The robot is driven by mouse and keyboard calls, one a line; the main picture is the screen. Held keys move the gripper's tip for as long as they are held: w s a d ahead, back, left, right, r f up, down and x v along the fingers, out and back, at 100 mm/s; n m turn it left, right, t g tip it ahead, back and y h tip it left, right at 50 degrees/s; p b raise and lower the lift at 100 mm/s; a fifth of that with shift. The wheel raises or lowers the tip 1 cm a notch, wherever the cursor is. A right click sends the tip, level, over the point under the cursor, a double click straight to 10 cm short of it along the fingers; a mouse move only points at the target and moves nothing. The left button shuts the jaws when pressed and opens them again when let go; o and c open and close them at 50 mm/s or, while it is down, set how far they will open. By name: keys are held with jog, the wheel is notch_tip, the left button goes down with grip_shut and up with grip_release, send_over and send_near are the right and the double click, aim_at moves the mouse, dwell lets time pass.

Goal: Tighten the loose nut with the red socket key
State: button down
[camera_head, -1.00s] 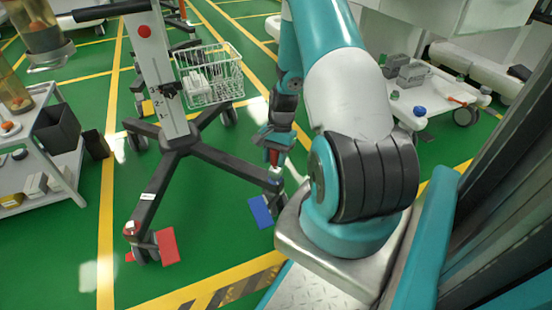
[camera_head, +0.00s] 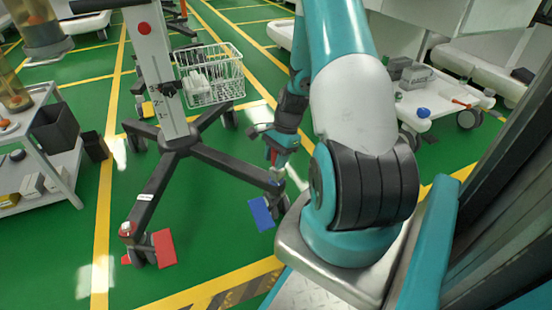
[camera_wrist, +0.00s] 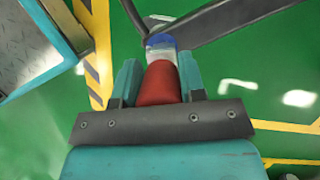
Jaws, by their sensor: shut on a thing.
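My gripper (camera_head: 280,149) is shut on the red socket key (camera_wrist: 160,84). The key's red body sits between the two teal fingers in the wrist view, and its small red part (camera_head: 273,157) shows in the head view. The key is just above the end of the cart's right front leg (camera_head: 235,167). In the wrist view, a pale silver piece and a blue round part (camera_wrist: 160,41) lie beyond the key, at the leg end. Whether the key touches anything there cannot be told. The loose nut cannot be made out.
The cart has a column (camera_head: 158,75) and a white wire basket (camera_head: 210,76) close to my arm. A blue plate (camera_head: 261,214) and a red plate (camera_head: 164,249) are at its front casters. A shelf trolley (camera_head: 45,185) stands left. Green floor between is clear.

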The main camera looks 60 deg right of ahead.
jog(key=shift+a+f+m+b, duration=0.5)
jog(key=shift+f+m+b, duration=0.15)
jog(key=shift+f+m, duration=0.25)
jog(key=shift+r+t, duration=0.2)
jog(key=shift+t, duration=0.1)
jog(key=shift+m+p, duration=0.5)
jog(key=shift+n+p, duration=0.5)
jog(key=shift+p, duration=0.05)
jog(key=shift+d, duration=0.1)
jog(key=shift+d+r+p, duration=0.15)
jog(key=shift+r+p, duration=4)
jog(key=shift+p, duration=0.5)
